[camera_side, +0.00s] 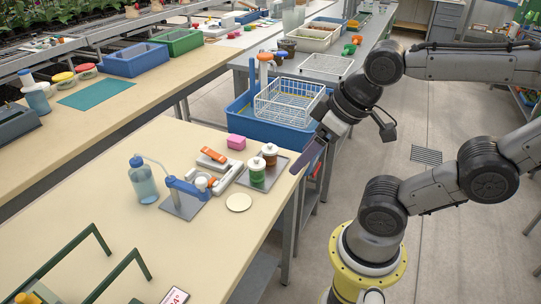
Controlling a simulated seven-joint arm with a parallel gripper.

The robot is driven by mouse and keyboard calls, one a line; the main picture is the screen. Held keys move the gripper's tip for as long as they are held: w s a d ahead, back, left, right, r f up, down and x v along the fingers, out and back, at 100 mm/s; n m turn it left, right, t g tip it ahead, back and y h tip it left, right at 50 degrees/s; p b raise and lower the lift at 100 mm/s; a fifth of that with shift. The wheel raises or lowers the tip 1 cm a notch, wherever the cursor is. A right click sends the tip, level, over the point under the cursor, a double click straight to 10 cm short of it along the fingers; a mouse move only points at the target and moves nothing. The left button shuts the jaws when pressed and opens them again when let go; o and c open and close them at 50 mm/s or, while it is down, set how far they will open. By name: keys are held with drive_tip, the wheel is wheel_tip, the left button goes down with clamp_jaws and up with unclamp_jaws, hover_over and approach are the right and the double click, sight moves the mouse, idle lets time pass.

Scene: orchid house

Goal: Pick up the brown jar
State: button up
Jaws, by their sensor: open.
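The brown jar (269,158) has a pale lid and stands upright on a dark grey tray (284,171) near the right edge of the beige bench. A green jar (257,178) with a pale lid stands in front of it on the same tray, partly overlapping it in the view. My gripper (307,158) is to the right of the tray, near the bench edge, tilted downward. It is open and apart from the brown jar, with nothing seen between its fingers. Its far finger is mostly hidden.
A white wire basket (290,103) sits behind. The front bench middle is clear.

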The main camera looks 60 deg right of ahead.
drive_tip(key=o, duration=0.3)
drive_tip(key=shift+o, duration=0.2)
drive_tip(key=w+d+r+m, duration=0.2)
drive_tip(key=w+r+m, duration=0.4)
drive_tip(key=w+m, duration=0.2)
drive_tip(key=m+g, duration=0.6)
drive_tip(key=m, duration=0.4)
hover_over(270, 144)
wheel_tip(270, 144, down, 14)
drive_tip(key=f, duration=0.1)
wheel_tip(270, 144, down, 12)
drive_tip(key=shift+f, duration=0.25)
